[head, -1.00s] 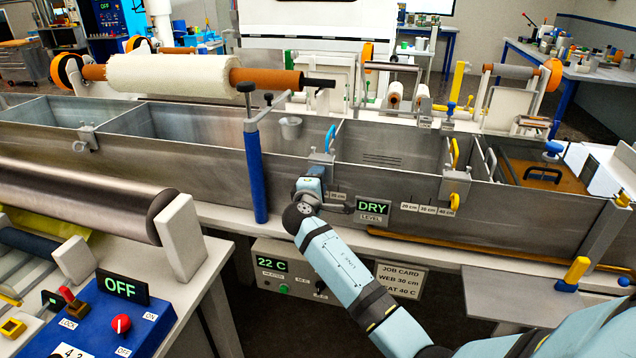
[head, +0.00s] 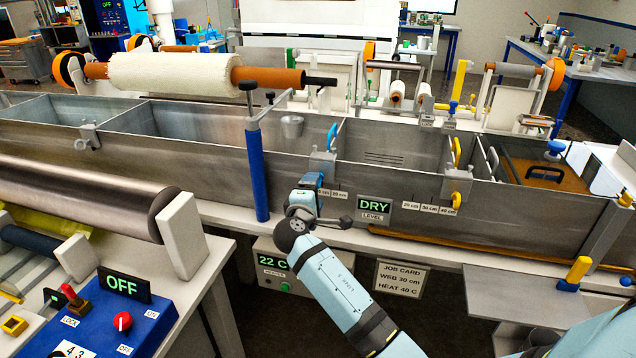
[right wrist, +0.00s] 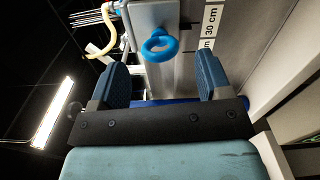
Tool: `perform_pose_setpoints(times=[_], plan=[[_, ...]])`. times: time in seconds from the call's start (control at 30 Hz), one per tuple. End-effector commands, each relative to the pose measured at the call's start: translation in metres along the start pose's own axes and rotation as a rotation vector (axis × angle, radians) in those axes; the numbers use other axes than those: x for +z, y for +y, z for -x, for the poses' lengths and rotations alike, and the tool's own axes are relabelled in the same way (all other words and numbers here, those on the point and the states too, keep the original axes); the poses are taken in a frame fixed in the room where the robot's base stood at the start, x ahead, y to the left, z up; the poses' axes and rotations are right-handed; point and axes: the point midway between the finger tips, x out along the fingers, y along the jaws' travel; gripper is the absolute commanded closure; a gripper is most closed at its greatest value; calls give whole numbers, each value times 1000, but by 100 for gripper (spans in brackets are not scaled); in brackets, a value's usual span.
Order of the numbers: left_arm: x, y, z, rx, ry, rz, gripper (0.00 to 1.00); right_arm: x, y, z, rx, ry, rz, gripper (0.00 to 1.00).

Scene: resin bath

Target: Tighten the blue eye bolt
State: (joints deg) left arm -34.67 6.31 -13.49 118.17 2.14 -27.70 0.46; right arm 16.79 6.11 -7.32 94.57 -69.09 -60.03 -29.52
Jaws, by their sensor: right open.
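The blue eye bolt (right wrist: 160,47) shows in the right wrist view as a bright blue ring on the underside of a grey clamp (right wrist: 153,16). My right gripper (right wrist: 163,74) is open, with one dark blue finger on each side below the ring and nothing between them. The ring lies just beyond the fingertips, roughly centred. In the head view my right gripper (head: 309,184) is at the front wall of the bath, below the clamp (head: 322,162) with the blue handle (head: 331,137); the gripper mostly hides the bolt there. My left gripper is not in view.
A blue post (head: 256,170) stands just left of my right gripper. The DRY level display (head: 374,205) is close on its right. A yellow eye bolt (head: 456,199) is on another clamp farther right. The long metal bath wall (head: 400,180) is directly ahead.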

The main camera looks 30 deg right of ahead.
Motion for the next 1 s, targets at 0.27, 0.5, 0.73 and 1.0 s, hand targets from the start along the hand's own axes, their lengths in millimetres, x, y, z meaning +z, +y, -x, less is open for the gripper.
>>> perform_pose_setpoints(times=[0.27, 0.5, 0.73, 1.0], plan=[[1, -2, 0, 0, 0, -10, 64, 0, 0, 58, -1, 2, -2, 29], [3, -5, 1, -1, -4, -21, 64, 0, 0, 77, 1, 0, 0, 29], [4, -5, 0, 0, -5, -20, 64, 0, 0, 78, 1, 0, 0, 29], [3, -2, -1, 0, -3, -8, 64, 0, 0, 78, 0, 1, 0, 29]])
